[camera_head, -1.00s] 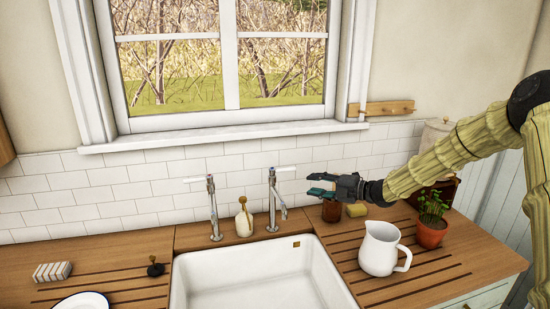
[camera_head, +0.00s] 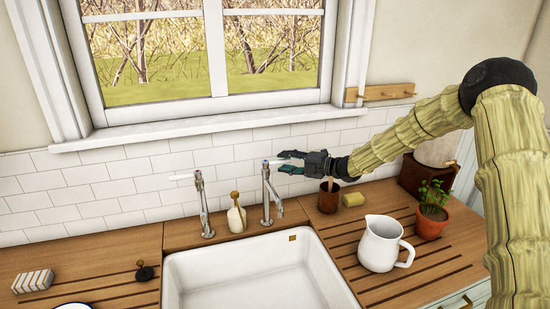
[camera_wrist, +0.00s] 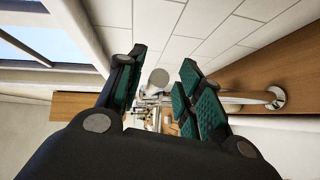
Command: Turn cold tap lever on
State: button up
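The cold tap (camera_head: 268,190), with a blue mark on top, stands at the right behind the sink. Its white lever (camera_head: 277,161) points right, toward my gripper (camera_head: 286,162). My gripper is open, with its fingers one above the other at the lever's free end. In the wrist view the lever's round end (camera_wrist: 159,77) shows between the spread fingers; I cannot tell whether they touch it. The tap's spout (camera_wrist: 243,98) runs behind one finger there. The other tap (camera_head: 202,205), with a red mark and a white lever pointing left, stands at the left.
A soap bottle (camera_head: 236,217) stands between the taps. A brown jar (camera_head: 329,197) and a yellow sponge (camera_head: 352,200) are below my wrist. A white jug (camera_head: 380,243) and potted plant (camera_head: 433,215) stand on the right worktop. The window sill (camera_head: 200,127) juts out above.

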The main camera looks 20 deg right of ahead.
jog(key=shift+w+a+r+p, duration=0.25)
jog(key=shift+w+a+p, duration=0.2)
jog(key=shift+a, duration=0.3)
jog(key=shift+p+x, duration=0.45)
jog(key=shift+x, duration=0.95)
jog(key=shift+f, duration=0.15)
grip_shut()
